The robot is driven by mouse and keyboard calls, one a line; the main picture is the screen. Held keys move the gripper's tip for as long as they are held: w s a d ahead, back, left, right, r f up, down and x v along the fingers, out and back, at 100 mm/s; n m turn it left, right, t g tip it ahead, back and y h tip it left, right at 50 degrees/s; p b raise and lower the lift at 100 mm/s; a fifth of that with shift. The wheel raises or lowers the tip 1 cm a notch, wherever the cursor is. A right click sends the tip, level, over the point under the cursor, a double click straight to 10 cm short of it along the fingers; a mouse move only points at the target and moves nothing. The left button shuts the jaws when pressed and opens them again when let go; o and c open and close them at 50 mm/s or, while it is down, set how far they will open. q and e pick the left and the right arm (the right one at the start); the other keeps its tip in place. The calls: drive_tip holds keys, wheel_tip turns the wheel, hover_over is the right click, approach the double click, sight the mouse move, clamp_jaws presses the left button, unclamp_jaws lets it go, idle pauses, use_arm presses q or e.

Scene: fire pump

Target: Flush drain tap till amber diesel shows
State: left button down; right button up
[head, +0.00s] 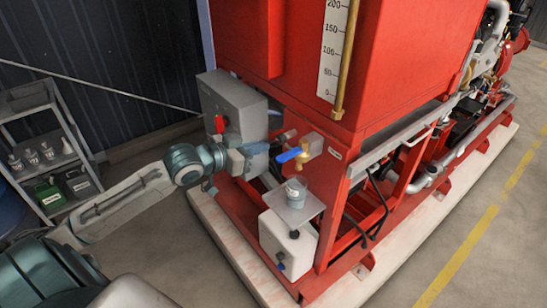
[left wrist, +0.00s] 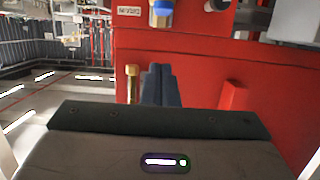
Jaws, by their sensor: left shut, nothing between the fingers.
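The brass drain tap (head: 306,148) sticks out of the red frame below the tank, with its blue lever (head: 289,155) pointing left. A small cup (head: 295,190) stands on a little shelf under the tap. Its contents look greyish, and I cannot make out any amber. My left gripper (head: 287,135) is shut and empty, just left of the tap; its closed fingers (left wrist: 160,85) show in the wrist view. My right gripper is out of view.
A grey box (head: 232,105) with a red handle (head: 219,124) is behind my left wrist. A white container (head: 286,245) sits below the shelf. The red tank (head: 300,60) rises above with a level gauge (head: 335,50). A shelf rack (head: 45,135) stands left. Floor at right is clear.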

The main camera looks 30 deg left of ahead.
sight(289, 155)
use_arm(q)
drive_tip(key=w+d+f+p, duration=0.2)
drive_tip(key=w+f+p, duration=0.1)
drive_tip(key=w+f, duration=0.1)
drive_tip(key=shift+w+f, duration=0.25)
drive_tip(key=shift+f, duration=0.4)
